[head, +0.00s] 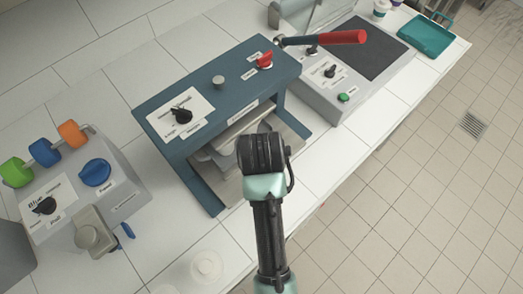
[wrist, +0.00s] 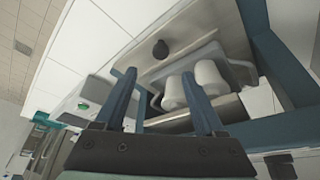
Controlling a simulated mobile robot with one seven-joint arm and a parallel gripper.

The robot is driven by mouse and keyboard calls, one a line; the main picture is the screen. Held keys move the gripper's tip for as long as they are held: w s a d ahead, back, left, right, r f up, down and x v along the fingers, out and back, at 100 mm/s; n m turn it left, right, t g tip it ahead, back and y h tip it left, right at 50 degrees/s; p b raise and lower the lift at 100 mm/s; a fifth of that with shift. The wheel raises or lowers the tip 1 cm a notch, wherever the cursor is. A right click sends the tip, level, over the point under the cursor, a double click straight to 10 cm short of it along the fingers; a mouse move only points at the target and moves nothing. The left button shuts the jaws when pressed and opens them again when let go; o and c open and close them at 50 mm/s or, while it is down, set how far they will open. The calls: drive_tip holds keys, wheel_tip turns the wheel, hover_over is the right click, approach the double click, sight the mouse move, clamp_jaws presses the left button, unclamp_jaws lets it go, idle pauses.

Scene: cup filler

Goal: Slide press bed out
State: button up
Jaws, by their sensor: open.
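The blue press frame (head: 222,88) stands on the white counter in the head view, with a grey metal bed (head: 292,128) low inside it. In the wrist view the bed (wrist: 205,42) is a metal plate with a small round black knob (wrist: 160,49). A pale tray (wrist: 210,58) and two white rounded cylinders sit beside the knob. My gripper (wrist: 159,78) is open and empty, its blue fingers pointing toward the bed and knob. I cannot tell whether they touch anything. In the head view my wrist hides the fingers and part of the bed.
A grey unit with a blue knob (head: 96,172) and coloured rollers stands to the left. A teal tray (head: 425,36) lies at the far right. The tiled floor in front is clear.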

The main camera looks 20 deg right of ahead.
drive_tip(key=x, duration=1.1)
drive_tip(key=shift+w+p, duration=0.25)
drive_tip(key=shift+p, duration=0.1)
clamp_jaws()
idle(0.9)
